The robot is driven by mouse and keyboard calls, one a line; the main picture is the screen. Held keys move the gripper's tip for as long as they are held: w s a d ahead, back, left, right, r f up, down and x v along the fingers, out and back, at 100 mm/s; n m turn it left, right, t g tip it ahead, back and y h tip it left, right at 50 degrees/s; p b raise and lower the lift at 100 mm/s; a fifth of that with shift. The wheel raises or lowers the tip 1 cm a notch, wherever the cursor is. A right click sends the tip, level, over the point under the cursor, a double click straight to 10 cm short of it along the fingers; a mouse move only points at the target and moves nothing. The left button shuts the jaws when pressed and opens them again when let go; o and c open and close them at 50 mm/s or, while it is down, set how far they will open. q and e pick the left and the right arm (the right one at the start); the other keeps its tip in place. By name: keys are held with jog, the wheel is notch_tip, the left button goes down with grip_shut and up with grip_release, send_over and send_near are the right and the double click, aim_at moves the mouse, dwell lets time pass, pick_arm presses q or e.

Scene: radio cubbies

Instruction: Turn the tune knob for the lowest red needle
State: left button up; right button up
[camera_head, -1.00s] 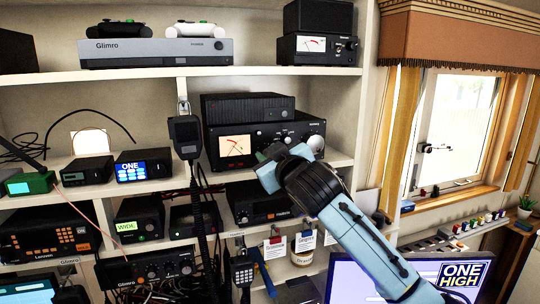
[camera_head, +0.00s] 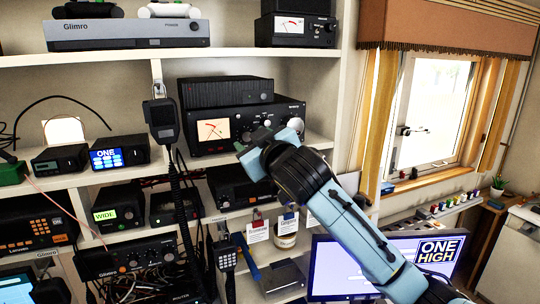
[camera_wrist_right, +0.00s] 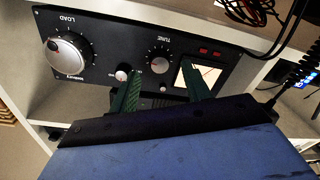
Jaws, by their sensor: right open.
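The black radio unit (camera_head: 292,116) with a lit meter (camera_head: 213,130) stands on the middle shelf. A red needle shows on the meter face. In the right wrist view the panel looks upside down. There the TUNE knob (camera_wrist_right: 158,61) is a black dial with a pale centre, between the LOAD knob (camera_wrist_right: 67,56) and the meter (camera_wrist_right: 205,74). My right gripper (camera_head: 252,141) is in front of the unit's lower panel. Its green fingers (camera_wrist_right: 160,68) are apart, one to each side of the TUNE knob in that picture; contact cannot be told. One finger partly hides the meter. My left gripper is not in view.
A handheld microphone (camera_head: 162,118) with a coiled cord hangs left of the unit. A black box (camera_head: 225,91) sits on top of it. Another radio (camera_head: 240,186) is on the shelf below. A monitor (camera_head: 335,268) stands at lower right, behind my right arm.

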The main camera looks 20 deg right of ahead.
jog(key=s+d+b, duration=0.1)
jog(key=s+b, duration=0.1)
jog(key=s, duration=0.9)
dwell(0.3)
